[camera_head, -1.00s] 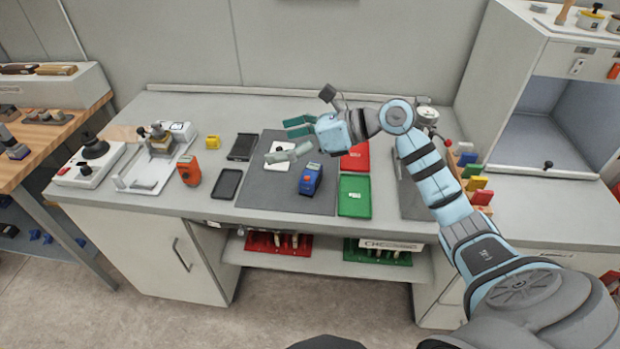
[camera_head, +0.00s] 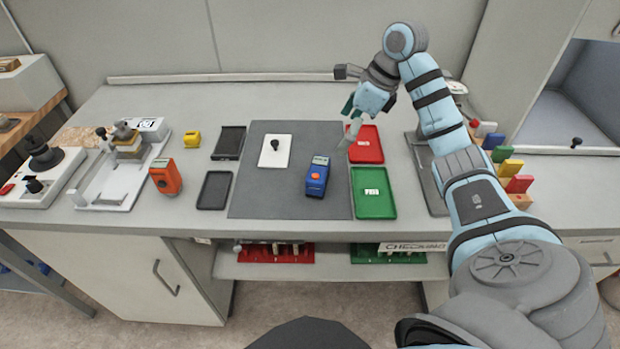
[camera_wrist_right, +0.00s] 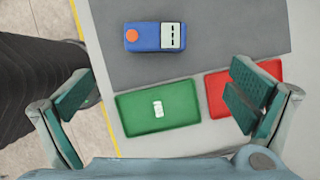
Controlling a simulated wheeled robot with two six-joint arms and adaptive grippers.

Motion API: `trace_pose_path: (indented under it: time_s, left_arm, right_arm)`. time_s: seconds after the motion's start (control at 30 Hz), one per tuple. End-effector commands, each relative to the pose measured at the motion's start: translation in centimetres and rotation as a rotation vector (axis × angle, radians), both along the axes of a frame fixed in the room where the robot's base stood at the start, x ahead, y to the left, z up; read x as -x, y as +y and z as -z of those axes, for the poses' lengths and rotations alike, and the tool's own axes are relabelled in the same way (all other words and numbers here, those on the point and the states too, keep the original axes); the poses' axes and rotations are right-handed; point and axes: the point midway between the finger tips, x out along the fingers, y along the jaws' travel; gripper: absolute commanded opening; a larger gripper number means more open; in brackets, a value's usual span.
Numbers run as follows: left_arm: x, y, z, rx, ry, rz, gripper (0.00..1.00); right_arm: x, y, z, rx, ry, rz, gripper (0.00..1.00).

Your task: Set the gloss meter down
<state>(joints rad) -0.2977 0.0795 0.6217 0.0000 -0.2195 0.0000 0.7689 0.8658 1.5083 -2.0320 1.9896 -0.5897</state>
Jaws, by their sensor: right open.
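A blue handheld meter (camera_head: 317,180) with an orange button and a pale display, which looks like the gloss meter, rests on the dark grey mat (camera_head: 260,205). It also shows at the top of the right wrist view (camera_wrist_right: 154,37). My right gripper (camera_head: 351,118) is open and empty, above the bench near the red tray (camera_head: 367,142). In the right wrist view its spread fingers (camera_wrist_right: 158,106) frame the green tray (camera_wrist_right: 130,110), with the blue meter apart from them. My left gripper is not in view.
The green tray (camera_head: 374,205) stands right of the mat. A white card with a black knob (camera_head: 275,150) lies on the mat. Colored tabs stand at the right.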

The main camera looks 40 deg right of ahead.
Motion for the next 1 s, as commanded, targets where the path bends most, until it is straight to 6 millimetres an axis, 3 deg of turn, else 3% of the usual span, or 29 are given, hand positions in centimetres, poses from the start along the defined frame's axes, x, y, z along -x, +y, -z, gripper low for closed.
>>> trace_pose_path:
  time_s: [0.3,0.67,0.9,1.0]
  left_arm:
    - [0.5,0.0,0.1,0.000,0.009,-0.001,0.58]
    - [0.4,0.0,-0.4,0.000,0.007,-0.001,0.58]
    - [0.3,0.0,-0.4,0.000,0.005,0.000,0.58]
    - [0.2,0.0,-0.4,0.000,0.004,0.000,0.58]
  right_arm:
    - [-2.8,2.7,6.7,-0.004,0.001,-0.018,1.00]
    - [-3.9,4.3,12.2,-0.003,0.000,-0.015,1.00]
    - [-4.1,4.4,12.9,-0.001,-0.002,-0.014,1.00]
    - [-4.1,4.4,12.9,-0.001,-0.002,-0.013,0.87]
